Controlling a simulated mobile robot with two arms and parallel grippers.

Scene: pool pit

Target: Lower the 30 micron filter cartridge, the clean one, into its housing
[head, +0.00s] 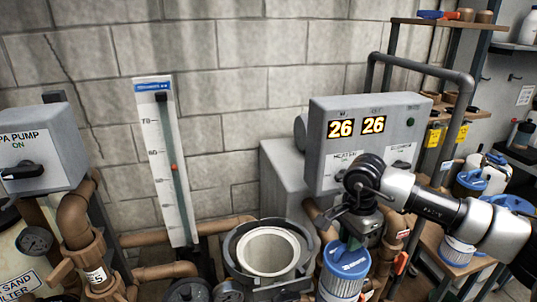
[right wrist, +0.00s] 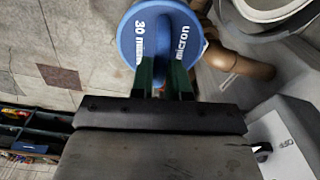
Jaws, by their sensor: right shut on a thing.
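The filter cartridge has a blue cap (head: 350,262) and a white pleated body (head: 340,287), and hangs upright at the bottom of the head view. Its cap (right wrist: 160,30) reads "30 micron" in the right wrist view. My right gripper (head: 356,240) is shut on the top of the cap. The open round housing (head: 236,258), a grey collar around a pale bore, stands just left of the cartridge, apart from it. Its rim (right wrist: 268,14) shows at the top right of the wrist view. The lower cartridge is cut off by the frame. My left gripper is not in view.
A grey heater box (head: 322,160) with "26 26" displays stands behind the cartridge. Brown pipes (head: 190,270) run around the housing. More blue-capped cartridges (head: 460,248) stand on the shelf at right, near my right arm. A tall white gauge (head: 163,150) stands left of the housing.

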